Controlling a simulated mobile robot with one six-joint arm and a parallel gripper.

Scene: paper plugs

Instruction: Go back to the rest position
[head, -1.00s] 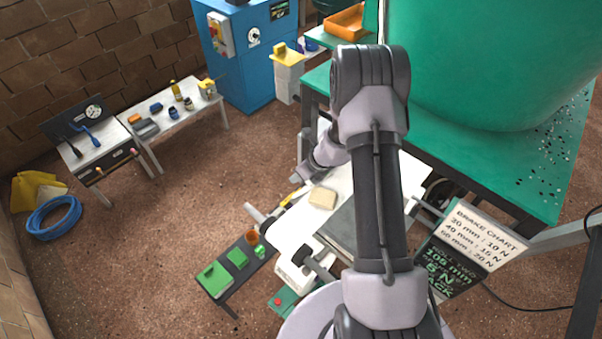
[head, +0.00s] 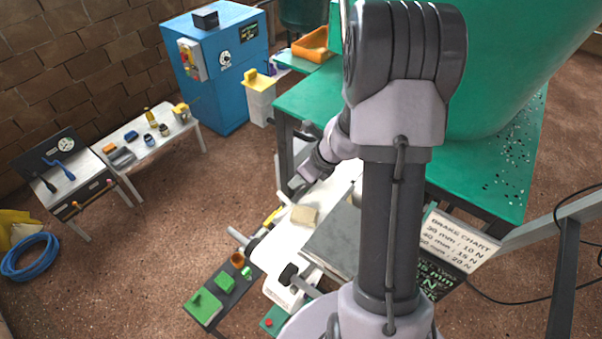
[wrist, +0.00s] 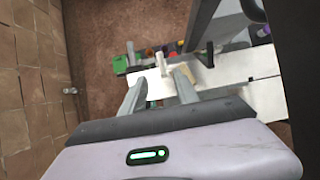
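My arm rises in the middle of the head view, and its wrist hangs down left of the elbow. My gripper (head: 283,182) is partly hidden behind my own wrist there. It is above the white bench (head: 276,238), near a tan block (head: 304,215). In the wrist view my gripper (wrist: 159,86) shows two grey fingers spread well apart. Nothing is seen held between them. A white bench top lies beyond the fingertips.
A green table (head: 500,190) with a large green bin (head: 500,90) stands close on the right. A brake chart sign (head: 455,243) is at lower right. A dark bench (head: 222,292) with green items is at lower left. Open floor (head: 150,240) lies left.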

